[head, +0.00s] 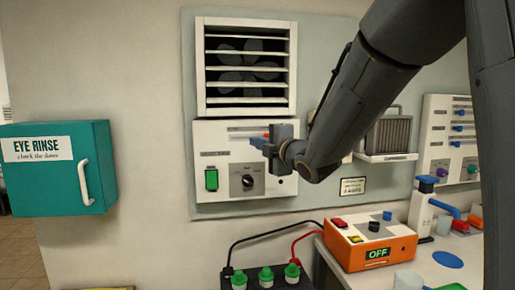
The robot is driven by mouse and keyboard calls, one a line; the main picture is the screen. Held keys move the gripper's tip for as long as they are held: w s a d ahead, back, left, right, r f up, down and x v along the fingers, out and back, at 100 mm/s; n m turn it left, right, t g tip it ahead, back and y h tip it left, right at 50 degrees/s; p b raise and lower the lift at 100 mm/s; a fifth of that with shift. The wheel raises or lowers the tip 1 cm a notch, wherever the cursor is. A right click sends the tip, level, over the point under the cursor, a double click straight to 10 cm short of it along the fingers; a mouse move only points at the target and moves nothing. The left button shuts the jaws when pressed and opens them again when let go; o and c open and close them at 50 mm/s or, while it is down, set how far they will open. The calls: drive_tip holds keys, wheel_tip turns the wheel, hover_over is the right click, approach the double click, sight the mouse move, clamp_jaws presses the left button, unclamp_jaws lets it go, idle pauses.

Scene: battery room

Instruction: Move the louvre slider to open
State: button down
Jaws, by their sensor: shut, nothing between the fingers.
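The white louvre panel (212,136) is on the wall under a white-framed louvre vent (248,110), whose slats stand apart with a dark fan behind. My dark gripper (266,146) is shut and empty at the right end of this strip. It hides part of the slider track, and I cannot tell whether it touches the slider.
Below are an orange box reading OFF (370,247) and a battery with green caps (266,276). A teal eye rinse cabinet (58,178) juts out at left. A small shelf (386,157) is at right.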

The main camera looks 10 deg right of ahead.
drive_tip(key=b+v, duration=0.1)
drive_tip(key=v, duration=0.5)
drive_tip(key=shift+s+b, duration=0.35)
drive_tip(key=shift+s, duration=0.05)
drive_tip(key=shift+f, duration=0.1)
drive_tip(key=s+d+f+m+g+h, duration=0.2)
drive_tip(key=f+m, duration=0.2)
drive_tip(key=f, duration=0.3)
drive_tip(key=s+d+f+m+g+h, duration=0.25)
drive_tip(key=f+m, duration=0.25)
drive_tip(key=f, duration=0.3)
drive_tip(key=s+d+f+m+g+h, duration=0.2)
drive_tip(key=f+m, duration=0.2)
drive_tip(key=f, duration=0.3)
drive_tip(key=s+f+m+g, duration=0.4)
drive_tip(key=s+f, duration=0.2)
drive_tip(key=s, duration=0.3)
drive_tip(key=s+a+f+m+g, duration=0.1)
drive_tip(key=s+f+m+g, duration=0.4)
drive_tip(key=s, duration=0.5)
wheel_tip(320, 180, down, 2)
drive_tip(key=shift+s+f, duration=0.1)
drive_tip(key=shift+s, duration=0.2)
drive_tip(key=shift+a, duration=0.1)
